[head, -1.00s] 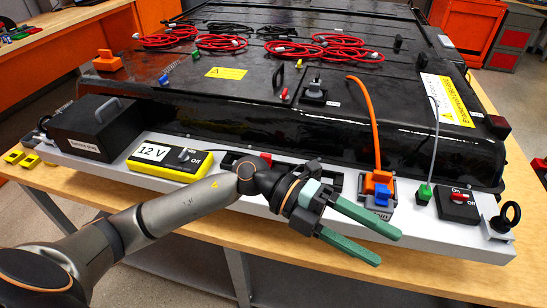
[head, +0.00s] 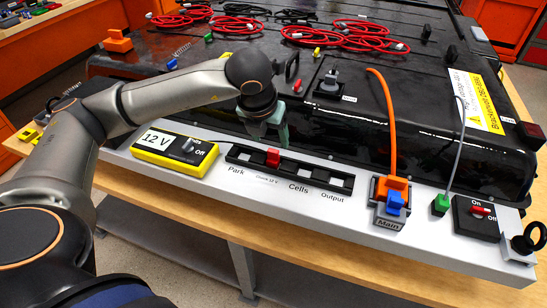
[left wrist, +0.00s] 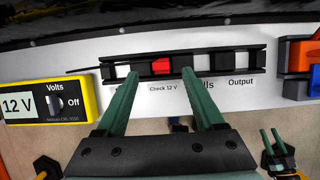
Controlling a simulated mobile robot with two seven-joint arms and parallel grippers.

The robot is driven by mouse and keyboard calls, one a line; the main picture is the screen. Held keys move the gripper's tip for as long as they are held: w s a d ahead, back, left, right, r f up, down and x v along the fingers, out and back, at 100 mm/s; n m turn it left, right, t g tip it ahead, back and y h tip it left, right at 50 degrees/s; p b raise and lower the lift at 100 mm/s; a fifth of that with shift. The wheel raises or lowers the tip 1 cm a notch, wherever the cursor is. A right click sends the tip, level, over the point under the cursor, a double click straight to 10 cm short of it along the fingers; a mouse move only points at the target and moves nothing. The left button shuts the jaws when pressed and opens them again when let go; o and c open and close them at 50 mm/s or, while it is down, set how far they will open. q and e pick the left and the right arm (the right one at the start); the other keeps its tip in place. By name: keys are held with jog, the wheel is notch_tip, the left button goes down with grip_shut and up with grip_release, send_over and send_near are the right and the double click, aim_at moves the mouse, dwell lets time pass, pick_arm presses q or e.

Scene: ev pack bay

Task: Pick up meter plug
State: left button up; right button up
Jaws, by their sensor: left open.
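The meter plug is the small red block (head: 273,157) in the black slotted strip, at the position marked Check 12 V. In the left wrist view the red plug (left wrist: 160,66) lies between the tips of my left gripper (left wrist: 159,75). The green fingers are open, one on each side of it, with a gap to each. In the head view my left gripper (head: 272,127) points down just behind the strip's red plug, partly hidden by its own wrist. My right gripper shows small at the lower right of the left wrist view (left wrist: 272,140), its fingers apart and empty.
The yellow 12 V meter (head: 175,149) stands left of the strip (head: 240,157). The orange and blue Main connector (head: 391,199), a green plug (head: 440,204) and an On/Off switch (head: 477,217) stand to the right. The black battery pack (head: 340,135) rises behind.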

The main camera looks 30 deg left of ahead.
aim_at(273, 151)
pick_arm(q)
jog(key=p+x, duration=0.1)
jog(key=x, duration=0.4)
jog(key=shift+f, duration=0.5)
jog(key=shift+w+f, duration=0.15)
jog(key=shift+f, duration=0.35)
grip_shut()
